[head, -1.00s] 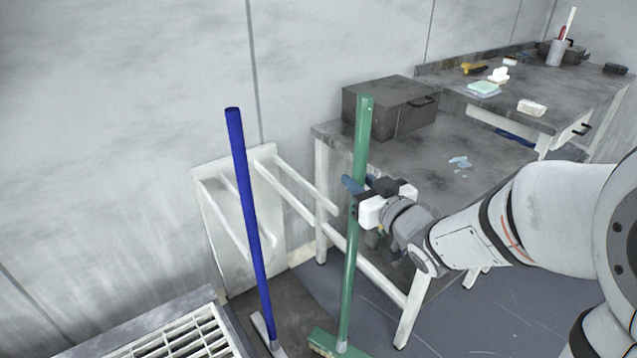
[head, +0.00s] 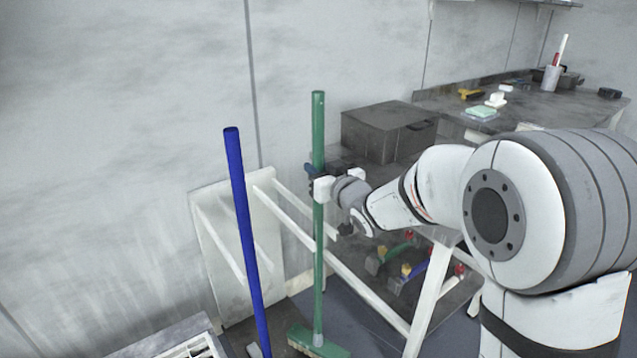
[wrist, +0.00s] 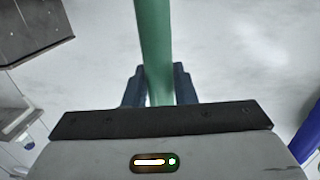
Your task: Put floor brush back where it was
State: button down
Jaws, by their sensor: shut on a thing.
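The floor brush has a long green handle (head: 318,130) and a green head (head: 318,343) with pale bristles. It stands nearly upright in the head view, its head low, near the floor; I cannot tell whether it touches. My gripper (head: 314,176) is shut on the upper part of the green handle. In the wrist view the handle (wrist: 153,45) runs between both fingers (wrist: 160,85). A white rack (head: 222,225) with long prongs stands against the wall, left of and behind the brush. A blue-handled tool (head: 243,230) leans at the rack, left of the green brush.
A grey metal box (head: 385,132) sits on the bench behind my gripper. Several coloured-tipped items (head: 405,262) lie under the bench. A grating (head: 185,345) is at the lower left. A farther worktop (head: 530,105) carries a cup and small items.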

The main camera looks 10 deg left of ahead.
jog(key=shift+w+a+r, duration=0.15)
jog(key=shift+w+a, duration=0.05)
jog(key=shift+w+a+f+b, duration=0.1)
jog(key=shift+f+b, duration=0.85)
jog(key=shift+f, duration=0.9)
jog(key=c, duration=1.6)
grip_release()
jog(key=shift+f, duration=0.2)
jog(key=o, duration=0.4)
jog(key=shift+r, duration=0.15)
